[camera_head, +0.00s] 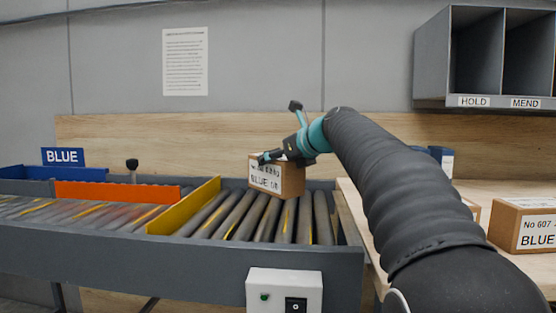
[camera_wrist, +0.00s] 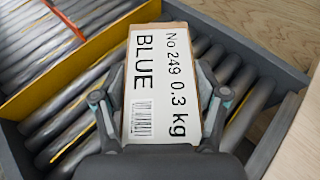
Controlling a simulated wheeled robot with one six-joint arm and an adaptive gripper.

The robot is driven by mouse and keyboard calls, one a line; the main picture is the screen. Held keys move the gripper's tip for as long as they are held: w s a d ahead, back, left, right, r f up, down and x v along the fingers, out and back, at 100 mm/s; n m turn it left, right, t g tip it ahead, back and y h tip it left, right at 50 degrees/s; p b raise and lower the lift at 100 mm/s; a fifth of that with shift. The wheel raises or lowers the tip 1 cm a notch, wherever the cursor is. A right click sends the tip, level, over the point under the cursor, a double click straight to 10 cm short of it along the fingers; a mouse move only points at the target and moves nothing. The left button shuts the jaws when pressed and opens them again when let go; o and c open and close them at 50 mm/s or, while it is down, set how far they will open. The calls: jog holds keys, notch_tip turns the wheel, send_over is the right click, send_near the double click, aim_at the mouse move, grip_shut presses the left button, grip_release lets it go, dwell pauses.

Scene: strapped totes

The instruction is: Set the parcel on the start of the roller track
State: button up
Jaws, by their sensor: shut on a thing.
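The parcel (camera_head: 277,177) is a small brown box with a white label. In the wrist view the label of the parcel (camera_wrist: 165,85) reads "No 249 0,3 kg BLUE". My gripper (camera_head: 277,158) is shut on the parcel, with one finger on each side of it in the wrist view (camera_wrist: 160,105). The parcel is over the right-hand end section of the roller track (camera_head: 235,215), to the right of the yellow divider. I cannot tell whether its underside touches the rollers.
A yellow divider (camera_head: 190,208) crosses the track, with an orange wall (camera_head: 115,192) and a sign reading BLUE (camera_head: 62,156) farther left. A control box (camera_head: 284,291) is on the track's front. Another parcel (camera_head: 525,226) sits on the wooden table at right, below HOLD and MEND shelves (camera_head: 433,65).

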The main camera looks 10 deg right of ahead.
aim_at(295, 173)
jog(key=shift+f+b, duration=2.25)
jog(key=shift+b, duration=0.1)
jog(key=shift+f, duration=0.5)
jog(key=o, duration=1.6)
jog(key=shift+f, duration=0.1)
jog(key=shift+s, duration=0.1)
jog(key=v, duration=1.2)
